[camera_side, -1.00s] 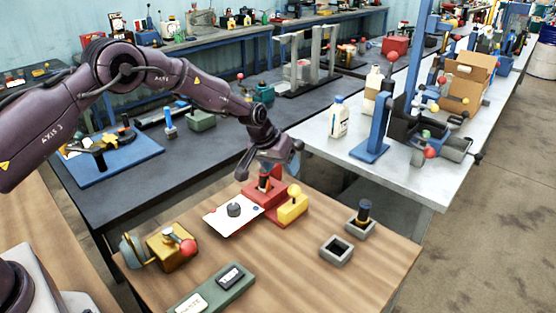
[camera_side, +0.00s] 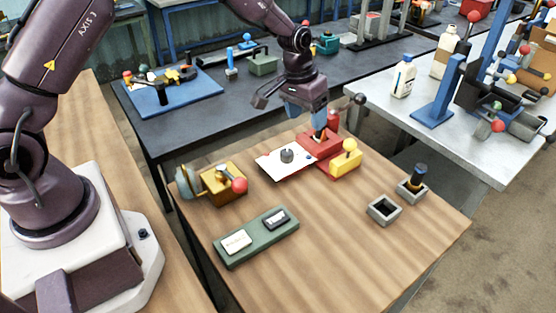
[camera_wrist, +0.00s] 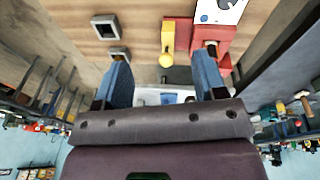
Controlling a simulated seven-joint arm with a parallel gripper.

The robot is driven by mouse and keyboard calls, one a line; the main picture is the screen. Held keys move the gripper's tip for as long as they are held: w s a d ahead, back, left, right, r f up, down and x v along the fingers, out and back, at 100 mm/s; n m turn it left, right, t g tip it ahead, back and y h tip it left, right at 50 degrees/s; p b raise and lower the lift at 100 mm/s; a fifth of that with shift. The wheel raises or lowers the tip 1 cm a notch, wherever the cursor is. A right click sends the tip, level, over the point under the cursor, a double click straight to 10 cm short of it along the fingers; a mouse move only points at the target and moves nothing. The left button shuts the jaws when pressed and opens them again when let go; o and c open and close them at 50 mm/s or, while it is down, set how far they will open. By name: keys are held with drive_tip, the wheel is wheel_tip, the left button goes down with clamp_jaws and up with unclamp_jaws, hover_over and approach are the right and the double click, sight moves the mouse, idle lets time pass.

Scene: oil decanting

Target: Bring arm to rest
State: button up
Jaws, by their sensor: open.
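My gripper (camera_side: 306,112) is open and points down, just above and behind the red fixture (camera_side: 322,148), apart from it as far as I can tell. Its two blue fingers are spread in the wrist view (camera_wrist: 163,82), with no held object visible between them. A dark-topped part stands in the red fixture. A yellow block (camera_side: 346,161) with a ball knob sits at its right front, and a white plate (camera_side: 272,166) with a dark round piece lies at its left.
A grey square holder (camera_side: 384,209) looks empty; another (camera_side: 404,191) behind it holds a dark bottle. A green tray (camera_side: 256,238) and a brass device (camera_side: 222,184) with a red knob stand to the left. The wooden table's front right is bare.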

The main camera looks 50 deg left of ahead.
drive_tip(key=s+r+t, duration=0.2)
drive_tip(key=s+r, duration=0.8)
drive_tip(key=s, duration=0.4)
drive_tip(key=s+r+m+t+y, duration=0.1)
drive_tip(key=s+r, duration=1)
drive_tip(key=s, duration=0.4)
drive_tip(key=shift+s+r+m+t, duration=0.15)
drive_tip(key=shift+m+t, duration=0.15)
drive_tip(key=shift+t, duration=0.1)
